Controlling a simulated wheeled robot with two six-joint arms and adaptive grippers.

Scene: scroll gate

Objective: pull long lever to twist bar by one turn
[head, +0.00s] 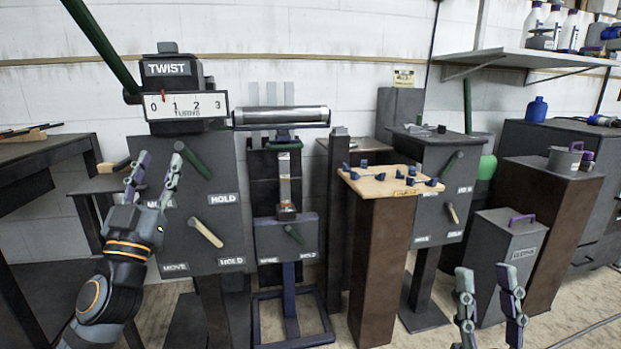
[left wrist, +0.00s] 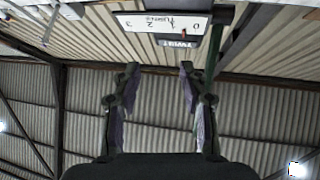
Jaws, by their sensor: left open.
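The long green lever (head: 102,42) slants up and left from the hub of the TWIST box (head: 168,72). In the left wrist view the lever (left wrist: 232,42) shows at the upper right, beside the upside-down dial. The turns dial (head: 190,106) has its red pointer between 0 and 1. A silver horizontal bar (head: 283,115) sits right of the dial. My left gripper (head: 160,157) is open and empty, below the dial and in front of the grey panel, apart from the lever. It also shows open in the left wrist view (left wrist: 159,67). My right gripper (head: 484,270) is open and empty at the lower right.
The grey panel (head: 205,248) carries a short green lever (head: 196,162) and a tan lever (head: 206,232), with MOVE and HOLD labels. A brown pedestal (head: 372,270) with a wooden board stands mid-right. A grey bin (head: 506,250) stands near my right gripper.

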